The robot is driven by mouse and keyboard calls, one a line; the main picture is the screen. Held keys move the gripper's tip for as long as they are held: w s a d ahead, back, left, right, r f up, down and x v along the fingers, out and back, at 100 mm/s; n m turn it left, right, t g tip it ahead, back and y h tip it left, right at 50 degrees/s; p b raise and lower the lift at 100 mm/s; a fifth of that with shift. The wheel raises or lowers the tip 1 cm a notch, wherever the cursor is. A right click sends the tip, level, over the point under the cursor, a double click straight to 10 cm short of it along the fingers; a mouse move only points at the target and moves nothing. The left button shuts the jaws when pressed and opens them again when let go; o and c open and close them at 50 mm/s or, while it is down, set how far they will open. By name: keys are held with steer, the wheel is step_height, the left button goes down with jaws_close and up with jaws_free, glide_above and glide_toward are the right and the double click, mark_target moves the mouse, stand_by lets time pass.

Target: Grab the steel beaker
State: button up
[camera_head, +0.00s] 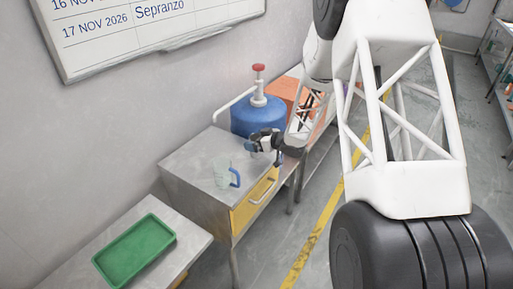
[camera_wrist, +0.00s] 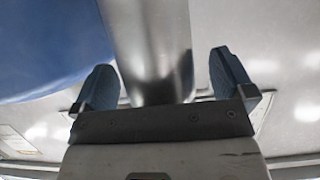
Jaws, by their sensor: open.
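The steel beaker (camera_wrist: 152,45) shows in the wrist view as a shiny upright-looking cylinder in the middle, cut off by the top edge. My gripper (camera_wrist: 165,78) is open, with one blue finger on each side of the beaker and a narrow gap showing on the right side. In the head view my gripper (camera_head: 264,141) is over the far part of the grey cabinet, just in front of the blue drum. There the beaker is hard to make out against my gripper.
The blue drum (camera_head: 256,118) with a red-topped pump stands close behind my gripper. A clear jug with a blue handle (camera_head: 234,177) stands on the cabinet top (camera_head: 190,160). A green tray (camera_head: 135,248) lies on a lower table at left. An orange box (camera_head: 288,90) is farther back.

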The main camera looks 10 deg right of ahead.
steer(key=shift+c, duration=0.3)
steer(key=c, duration=0.9)
steer(key=shift+r, duration=0.15)
steer(key=shift+r, duration=0.5)
steer(key=s+r, duration=0.1)
steer(key=s, duration=0.4)
steer(key=s+r, duration=0.1)
steer(key=s, duration=0.4)
steer(key=s+r, duration=0.1)
steer(key=s, duration=0.5)
steer(key=shift+r, duration=0.35)
